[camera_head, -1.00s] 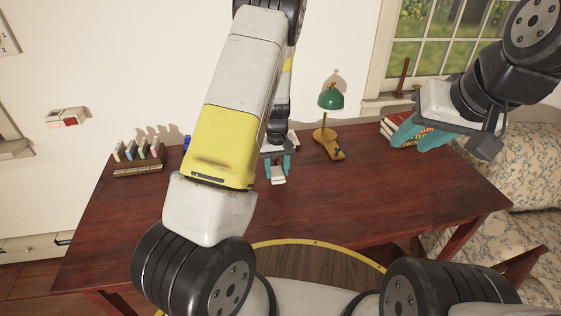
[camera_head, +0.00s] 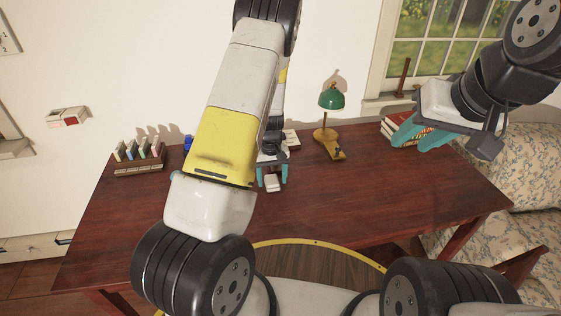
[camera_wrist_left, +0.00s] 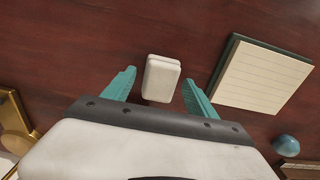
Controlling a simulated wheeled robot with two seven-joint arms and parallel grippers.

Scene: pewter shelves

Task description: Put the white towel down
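The white towel (camera_head: 272,184) is a small folded white block on the dark red desk (camera_head: 380,205). In the left wrist view the towel (camera_wrist_left: 161,78) lies between the fingertips of my left gripper (camera_wrist_left: 160,84), with a gap on each side. My left gripper (camera_head: 272,182) is open, pointing down at the desk, with its teal fingers either side of the towel. My right gripper (camera_head: 414,142) is open and empty, above the right back part of the desk in front of some books.
A green lamp (camera_head: 331,97) stands at the back of the desk. A lined notepad (camera_wrist_left: 262,72) and a blue ball (camera_wrist_left: 286,145) are near my left gripper. The desk's front middle is clear.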

